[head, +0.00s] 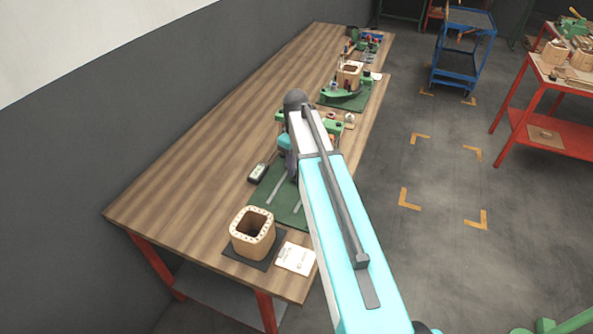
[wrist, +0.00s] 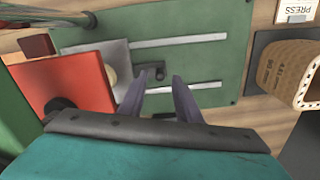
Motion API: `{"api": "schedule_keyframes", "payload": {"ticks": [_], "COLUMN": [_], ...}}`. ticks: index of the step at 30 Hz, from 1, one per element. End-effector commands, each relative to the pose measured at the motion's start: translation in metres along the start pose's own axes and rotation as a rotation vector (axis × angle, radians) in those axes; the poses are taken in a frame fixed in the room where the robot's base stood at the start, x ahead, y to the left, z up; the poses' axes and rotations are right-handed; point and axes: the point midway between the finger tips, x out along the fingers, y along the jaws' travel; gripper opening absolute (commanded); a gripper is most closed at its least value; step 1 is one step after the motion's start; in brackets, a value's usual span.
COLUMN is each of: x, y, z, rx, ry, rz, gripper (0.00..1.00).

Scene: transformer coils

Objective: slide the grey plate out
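The grey plate (wrist: 118,54) shows in the wrist view, partly under a red block (wrist: 68,88). A round tan piece lies at its edge by the block. A small dark handle (wrist: 150,72) sticks out from the plate's right side, between two pale rails on a green base (wrist: 228,55). My gripper (wrist: 158,78) is open, its two fingers apart, with the handle seen between and just beyond the tips. I cannot tell whether they touch it.
A wooden coil former (head: 252,238) stands on a dark mat at the bench's near end, beside a white card (head: 295,258). A handheld device (head: 258,172) lies left of the base. Another green-based station (head: 345,98) stands farther along. The bench's left side is clear.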

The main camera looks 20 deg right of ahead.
Motion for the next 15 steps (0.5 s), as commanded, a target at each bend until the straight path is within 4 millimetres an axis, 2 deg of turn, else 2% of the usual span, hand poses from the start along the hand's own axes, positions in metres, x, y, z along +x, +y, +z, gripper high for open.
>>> {"api": "schedule_keyframes", "payload": {"ticks": [7,15], "x": [0.022,0.035], "y": [0.0,0.0], "z": [0.001,0.001], "rx": [0.001,0.001], "ry": [-0.002,0.0], "rz": [-0.001,0.0], "gripper": [0.31,0.31]}}
